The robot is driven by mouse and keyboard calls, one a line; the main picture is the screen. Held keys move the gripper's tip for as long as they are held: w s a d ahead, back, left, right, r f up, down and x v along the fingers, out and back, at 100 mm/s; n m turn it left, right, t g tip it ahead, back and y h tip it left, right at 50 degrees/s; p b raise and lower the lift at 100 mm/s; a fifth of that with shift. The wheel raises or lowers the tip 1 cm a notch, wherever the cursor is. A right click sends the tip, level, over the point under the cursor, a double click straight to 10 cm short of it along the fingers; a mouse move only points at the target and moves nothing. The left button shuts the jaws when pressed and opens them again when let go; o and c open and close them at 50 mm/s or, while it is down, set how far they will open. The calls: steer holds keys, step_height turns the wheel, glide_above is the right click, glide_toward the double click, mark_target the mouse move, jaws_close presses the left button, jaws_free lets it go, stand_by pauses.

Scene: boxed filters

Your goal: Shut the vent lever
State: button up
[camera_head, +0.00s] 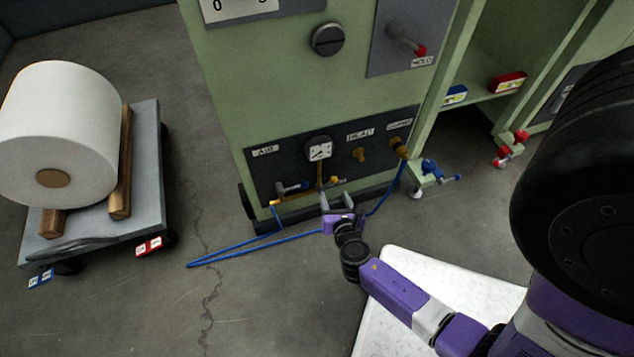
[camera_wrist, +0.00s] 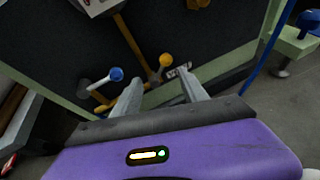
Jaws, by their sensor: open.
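A small lever with a yellow knob (camera_wrist: 165,60) sits low on the dark panel, beside a small white label (camera_wrist: 179,71) too small to read; I take it to be the vent lever. In the head view its yellow end (camera_head: 331,181) shows below a gauge. My gripper (camera_wrist: 158,88) is open and empty. Its two grey fingers point at the panel, with the yellow knob just beyond and between the tips. Contact cannot be told. In the head view my gripper (camera_head: 336,200) is in front of the panel's lower edge. A blue-knobbed lever (camera_wrist: 116,74) stands left of the fingers.
The dark panel (camera_head: 262,167) also carries a white gauge (camera_head: 319,150) and brass fittings (camera_head: 399,148). A blue hose (camera_head: 243,247) loops over the floor. A cart (camera_head: 148,185) with a white roll (camera_head: 62,125) stands left.

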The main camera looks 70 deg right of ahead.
mark_target(334, 182)
steer(key=shift+n+g, duration=0.3)
steer(key=shift+n, duration=0.6)
steer(key=shift+s+d+r+b+x, duration=0.1)
steer(key=shift+b+x, duration=0.35)
steer(key=shift+x, duration=0.85)
steer(key=shift+s+d+r+b+x, duration=0.1)
steer(key=shift+b+x, duration=0.35)
steer(key=shift+x, duration=0.85)
steer(key=shift+s+d+r+b+x, duration=0.15)
steer(key=shift+b+x, duration=0.3)
steer(key=shift+x, duration=0.85)
jaws_close()
steer(key=shift+f, duration=0.1)
steer(key=shift+s+f, duration=0.15)
steer(key=shift+s, duration=0.05)
